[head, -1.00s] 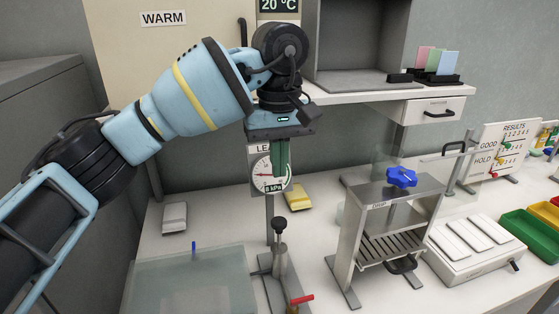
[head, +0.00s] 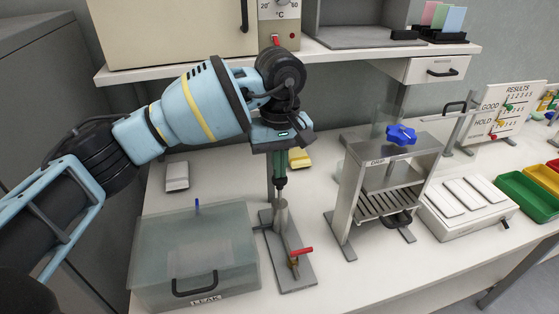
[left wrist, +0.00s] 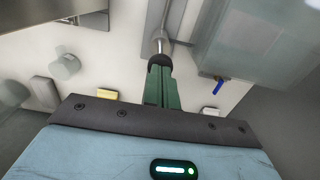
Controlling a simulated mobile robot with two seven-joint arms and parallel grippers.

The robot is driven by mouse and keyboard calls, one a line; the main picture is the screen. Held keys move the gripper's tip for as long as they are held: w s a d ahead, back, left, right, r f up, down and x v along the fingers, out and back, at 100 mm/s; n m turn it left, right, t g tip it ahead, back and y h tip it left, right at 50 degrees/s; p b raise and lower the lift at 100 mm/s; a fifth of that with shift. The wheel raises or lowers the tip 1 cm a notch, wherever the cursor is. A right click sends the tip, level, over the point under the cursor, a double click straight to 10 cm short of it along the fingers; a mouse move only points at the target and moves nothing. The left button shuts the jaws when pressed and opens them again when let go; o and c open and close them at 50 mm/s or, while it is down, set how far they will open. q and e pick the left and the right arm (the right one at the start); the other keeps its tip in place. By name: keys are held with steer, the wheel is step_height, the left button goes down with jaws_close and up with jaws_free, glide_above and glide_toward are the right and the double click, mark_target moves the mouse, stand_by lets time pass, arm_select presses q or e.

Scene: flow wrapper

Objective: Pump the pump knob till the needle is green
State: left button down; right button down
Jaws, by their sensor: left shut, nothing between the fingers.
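The pump (head: 281,216) is a silver upright cylinder on a grey base plate, with a black knob (head: 280,184) on top of its rod. My left gripper (head: 279,176) is shut, with green fingers pointing down and their tips at the top of the knob. In the left wrist view the fingers (left wrist: 162,88) end at the black knob (left wrist: 159,60), with the silver rod beyond it. They look in contact, resting on the knob and not gripping around it. The gauge dial and its needle are hidden behind my left gripper. My right gripper is not in view.
A clear leak box (head: 222,245) stands left of the pump. A red lever (head: 301,251) sticks out at the pump's foot. A metal press with a blue knob (head: 401,135) stands to the right. A shelf (head: 340,55) is above and behind my arm.

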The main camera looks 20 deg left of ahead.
mark_target(279, 188)
arm_select(q)
step_height(279, 188, down, 6)
steer(key=shift+r+b, duration=0.2)
steer(key=shift+b, duration=0.8)
steer(key=shift+s, duration=0.1)
steer(key=shift+r, duration=0.1)
